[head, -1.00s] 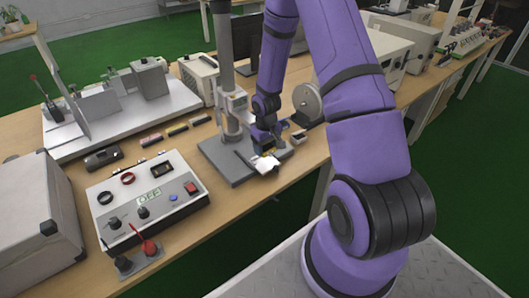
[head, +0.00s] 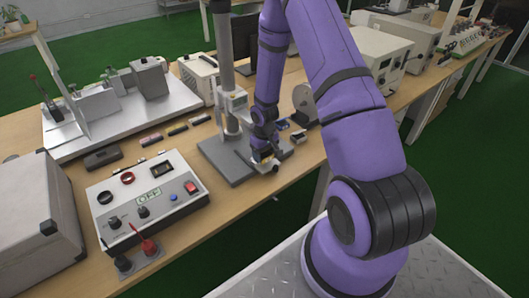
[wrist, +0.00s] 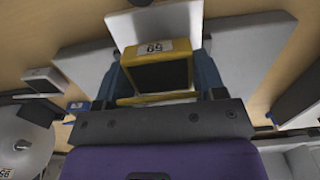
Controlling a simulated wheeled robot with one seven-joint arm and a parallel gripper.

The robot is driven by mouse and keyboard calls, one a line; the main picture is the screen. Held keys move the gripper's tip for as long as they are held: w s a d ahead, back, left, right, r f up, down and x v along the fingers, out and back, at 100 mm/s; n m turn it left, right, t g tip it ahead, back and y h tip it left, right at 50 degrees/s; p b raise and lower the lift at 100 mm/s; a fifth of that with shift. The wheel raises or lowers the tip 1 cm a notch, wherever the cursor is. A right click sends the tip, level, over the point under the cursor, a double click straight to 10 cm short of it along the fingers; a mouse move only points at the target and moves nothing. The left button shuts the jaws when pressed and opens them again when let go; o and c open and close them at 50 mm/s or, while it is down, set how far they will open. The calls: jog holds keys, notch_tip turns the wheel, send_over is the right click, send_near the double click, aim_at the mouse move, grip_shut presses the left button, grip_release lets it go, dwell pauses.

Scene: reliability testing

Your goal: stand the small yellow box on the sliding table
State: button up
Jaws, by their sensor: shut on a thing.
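The small yellow box (wrist: 183,42) shows in the wrist view with a white printed label and a dark recessed face. My gripper (wrist: 163,85) is shut on it, with a blue finger on each side. A small white plate (wrist: 128,27), which looks like the sliding table, shows just beyond the box; I cannot tell whether they touch. In the head view my gripper (head: 264,156) is low over the front of the grey stand base (head: 218,168). It hides most of the plate there, and the box is too small to make out.
The stand's upright column (head: 222,60) rises close behind my gripper. A control box (head: 150,200) with knobs stands to the left. A grey fixture (head: 60,140) with upright plates is at the back left. A round reel (head: 304,103) stands to the right.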

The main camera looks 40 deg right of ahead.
jog(key=shift+f, duration=0.25)
jog(key=o, duration=0.9)
jog(key=shift+r, duration=0.1)
